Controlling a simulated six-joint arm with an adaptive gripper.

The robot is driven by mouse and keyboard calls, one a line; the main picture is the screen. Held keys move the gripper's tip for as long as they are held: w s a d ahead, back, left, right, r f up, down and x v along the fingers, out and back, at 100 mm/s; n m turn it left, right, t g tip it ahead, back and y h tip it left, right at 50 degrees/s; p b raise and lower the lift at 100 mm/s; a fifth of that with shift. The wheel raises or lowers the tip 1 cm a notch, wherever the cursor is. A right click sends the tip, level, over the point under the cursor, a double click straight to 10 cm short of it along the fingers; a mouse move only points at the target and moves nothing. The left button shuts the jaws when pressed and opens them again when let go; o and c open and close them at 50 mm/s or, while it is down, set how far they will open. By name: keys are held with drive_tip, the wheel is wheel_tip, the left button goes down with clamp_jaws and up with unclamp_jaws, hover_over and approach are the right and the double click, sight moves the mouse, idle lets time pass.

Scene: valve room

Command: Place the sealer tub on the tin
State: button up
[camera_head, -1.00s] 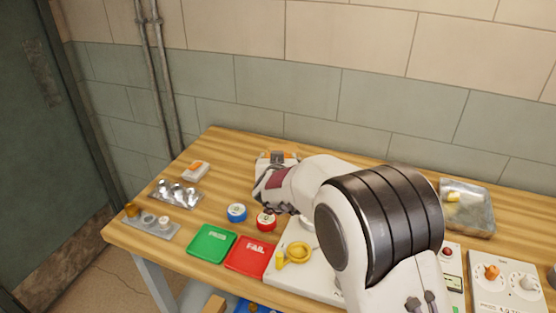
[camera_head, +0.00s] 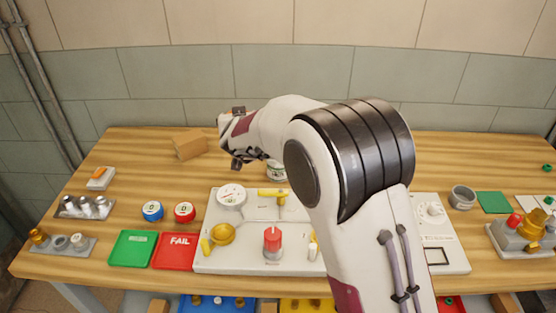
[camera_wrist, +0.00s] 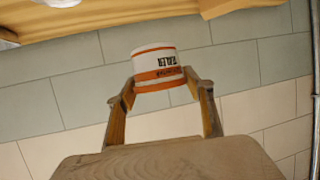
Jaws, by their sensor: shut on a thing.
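The sealer tub (camera_wrist: 155,68) is a short white tub with orange bands and dark lettering. In the wrist view it sits between the two fingertips of my gripper (camera_wrist: 160,88), which is shut on it. The lettering appears upside down in that view. In the head view my gripper (camera_head: 236,136) is above the back of the table, and the tub cannot be made out clearly there. A small white and green can (camera_head: 276,170), possibly the tin, stands below and right of my gripper, partly hidden by my arm.
A cardboard-brown block (camera_head: 190,145) lies left of my gripper. A white panel (camera_head: 225,262) with a gauge, yellow valve and red knob stands in front. Blue (camera_head: 152,211) and red (camera_head: 185,212) rolls and green (camera_head: 132,248) and red (camera_head: 175,250) trays are at left.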

drive_tip(key=d+r, duration=0.1)
drive_tip(key=d, duration=1)
drive_tip(key=shift+s, duration=0.45)
hover_over(276, 171)
drive_tip(key=w, duration=0.3)
drive_tip(key=shift+d+f, duration=0.2)
drive_tip(key=shift+f, duration=1.35)
drive_tip(key=shift+d+f, duration=0.15)
drive_tip(key=shift+f, duration=1.4)
drive_tip(key=shift+f, duration=1.85)
drive_tip(key=shift+f, duration=0.15)
drive_tip(key=o, duration=1.3)
drive_tip(key=shift+c, duration=0.2)
